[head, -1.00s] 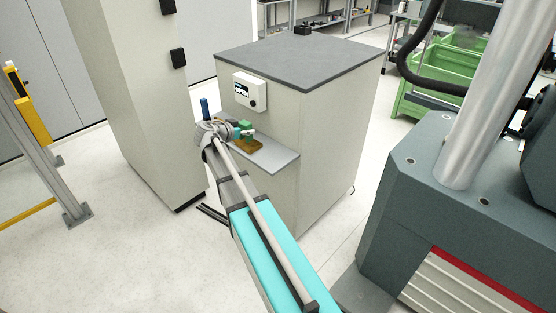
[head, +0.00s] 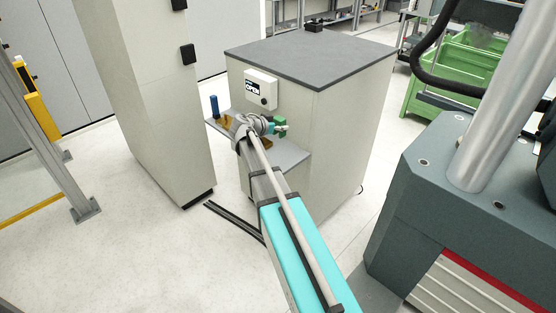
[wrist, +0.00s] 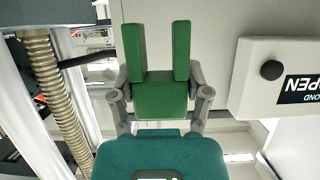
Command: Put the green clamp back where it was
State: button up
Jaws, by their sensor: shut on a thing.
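The green clamp (wrist: 160,92) fills the middle of the wrist view, a block with two upright prongs. My gripper (wrist: 160,103) is shut on its block, one finger on each side. In the head view the green clamp (head: 281,125) shows just right of my gripper (head: 272,127), above the right part of the grey shelf (head: 291,157) on the cabinet front. A brown-orange holder (head: 267,143) sits on the shelf below, partly hidden by my arm. Whether the clamp touches the holder cannot be told.
A blue cylinder (head: 214,105) stands on the shelf's left end, near another brown-orange piece (head: 227,119). A white box marked OPEN (head: 261,88) is on the cabinet front above the shelf. A tall cabinet (head: 150,110) stands to the left, and a grey machine (head: 430,200) to the right.

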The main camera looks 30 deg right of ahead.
jog(key=s+a, duration=0.2)
jog(key=s, duration=0.4)
jog(key=s+a+r+p, duration=0.1)
jog(key=s+a, duration=0.2)
jog(key=s, duration=0.3)
jog(key=shift+s+a+r, duration=0.2)
jog(key=shift+s+a, duration=0.05)
jog(key=shift+s, duration=0.05)
jog(key=w+d+f+b, duration=0.1)
jog(key=w+f+b, duration=0.1)
jog(key=w, duration=0.1)
jog(key=w+d+f+b, duration=0.2)
jog(key=w+f+b, duration=0.1)
jog(key=w, duration=0.1)
jog(key=w+d+f+b, duration=0.2)
jog(key=w+f, duration=0.1)
jog(key=w, duration=0.1)
jog(key=shift+b, duration=0.3)
jog(key=shift+w+d+f+b, duration=0.35)
jog(key=shift+w+f+b, duration=0.1)
jog(key=shift+f+b, duration=0.1)
jog(key=shift+w+d+f+b, duration=0.2)
jog(key=shift+w+f+b, duration=0.3)
jog(key=shift+f+b, duration=0.2)
jog(key=shift+s+f+b, duration=0.1)
jog(key=shift+f+b, duration=1.2)
jog(key=shift+b, duration=0.05)
